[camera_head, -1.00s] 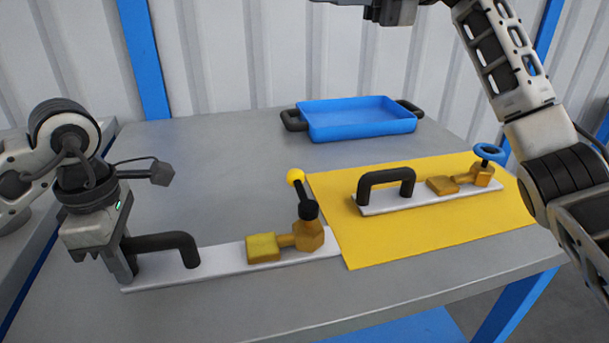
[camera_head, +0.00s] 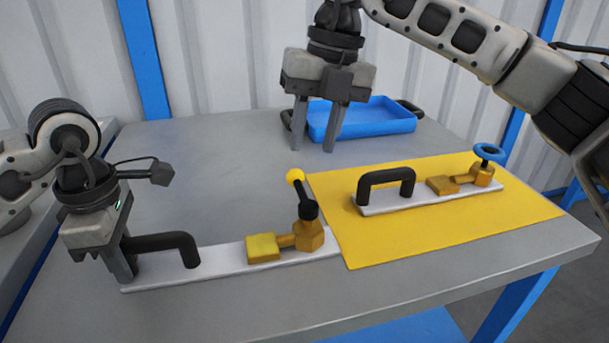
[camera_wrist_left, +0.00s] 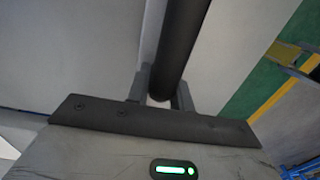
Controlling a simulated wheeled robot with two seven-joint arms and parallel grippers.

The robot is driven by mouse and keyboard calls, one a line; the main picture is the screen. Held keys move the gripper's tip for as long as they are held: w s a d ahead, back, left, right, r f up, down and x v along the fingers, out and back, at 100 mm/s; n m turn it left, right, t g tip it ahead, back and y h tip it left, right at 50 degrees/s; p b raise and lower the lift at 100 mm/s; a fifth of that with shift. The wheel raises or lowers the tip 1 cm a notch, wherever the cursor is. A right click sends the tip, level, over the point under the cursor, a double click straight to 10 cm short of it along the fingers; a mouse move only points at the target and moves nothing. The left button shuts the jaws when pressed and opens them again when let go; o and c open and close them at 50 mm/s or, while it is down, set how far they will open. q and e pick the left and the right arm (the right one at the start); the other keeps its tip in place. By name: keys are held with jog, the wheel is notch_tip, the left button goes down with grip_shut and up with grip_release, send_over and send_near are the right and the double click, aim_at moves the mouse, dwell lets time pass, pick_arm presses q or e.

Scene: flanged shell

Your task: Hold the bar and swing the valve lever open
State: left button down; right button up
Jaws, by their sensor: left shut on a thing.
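The black bar handle (camera_head: 165,243) stands on a white base plate (camera_head: 220,258) at the front left. My left gripper (camera_head: 128,272) is shut on the left end of this bar. In the left wrist view the bar (camera_wrist_left: 182,45) runs between the fingers of my left gripper (camera_wrist_left: 160,95). On the right of the plate is a brass valve (camera_head: 306,237) with a brass block (camera_head: 263,248) beside it. Its lever, black with a yellow knob (camera_head: 296,176), points up and slightly left. My right gripper (camera_head: 312,143) is open and empty, pointing down, above and behind the lever.
A yellow mat (camera_head: 440,232) at the right carries a second plate with a black handle (camera_head: 386,180) and a valve with a blue handwheel (camera_head: 489,152). A blue tray (camera_head: 375,127) with black handles stands at the back. The table's middle left is clear.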

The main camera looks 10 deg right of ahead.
aim_at(302, 188)
jog(key=f, duration=0.2)
jog(key=a+f, duration=0.1)
jog(key=f, duration=0.4)
jog(key=shift+a+f, duration=0.1)
jog(key=shift+a, duration=0.15)
grip_shut()
